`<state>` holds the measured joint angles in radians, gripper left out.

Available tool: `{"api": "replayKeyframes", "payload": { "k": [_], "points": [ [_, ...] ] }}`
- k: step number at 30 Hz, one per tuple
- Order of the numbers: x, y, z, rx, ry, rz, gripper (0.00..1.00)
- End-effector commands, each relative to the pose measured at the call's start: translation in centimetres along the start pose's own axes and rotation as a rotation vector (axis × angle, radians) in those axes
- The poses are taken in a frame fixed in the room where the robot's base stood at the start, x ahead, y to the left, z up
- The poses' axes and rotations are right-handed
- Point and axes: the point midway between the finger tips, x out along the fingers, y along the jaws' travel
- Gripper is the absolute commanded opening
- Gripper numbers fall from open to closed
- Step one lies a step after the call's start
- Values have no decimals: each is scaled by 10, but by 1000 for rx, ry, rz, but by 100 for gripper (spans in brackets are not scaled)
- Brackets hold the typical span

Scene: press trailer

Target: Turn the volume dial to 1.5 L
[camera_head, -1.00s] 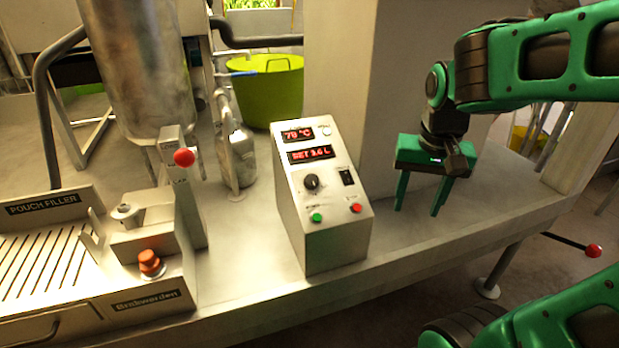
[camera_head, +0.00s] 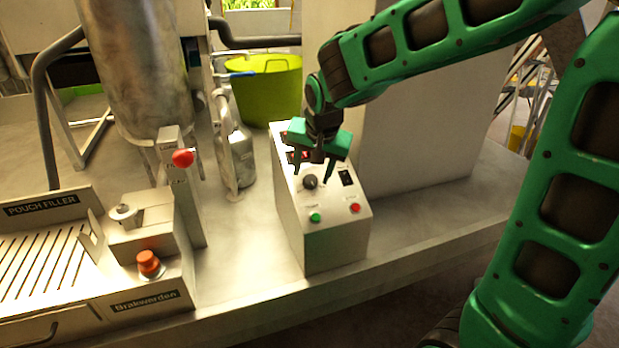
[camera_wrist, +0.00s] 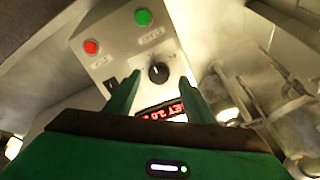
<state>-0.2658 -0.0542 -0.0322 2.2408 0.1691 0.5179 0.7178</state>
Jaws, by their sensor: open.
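The volume dial (camera_head: 310,183) is a small black knob with a pale mark on the sloped face of the grey control box (camera_head: 325,245). In the wrist view the dial (camera_wrist: 158,73) shows between and beyond my fingertips. My gripper (camera_head: 312,179) is open over the box face, its green fingers pointing down on either side of the dial. I cannot tell whether they touch it. The red-lit SET display (camera_wrist: 165,110) shows upside down in the wrist view, partly hidden by a finger; its number is not surely readable. My gripper covers most of it in the head view.
A green button (camera_head: 315,217), a red button (camera_head: 355,208) and a black switch (camera_head: 347,177) sit close to the dial. The pouch filler (camera_head: 155,240) and a metal canister (camera_head: 238,160) stand to the left. The bench right of the box is clear.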

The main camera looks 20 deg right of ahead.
Motion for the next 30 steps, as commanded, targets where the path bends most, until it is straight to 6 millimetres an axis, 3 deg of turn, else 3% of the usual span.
{"api": "replayKeyframes", "payload": {
  "k": [7,18,24,30],
  "points": [
    [27,1,1,0,-2,2,49],
    [32,1,0,0,0,0,49],
    [32,1,0,0,0,0,8],
    [32,1,0,-7,0,1,8]
  ]
}}
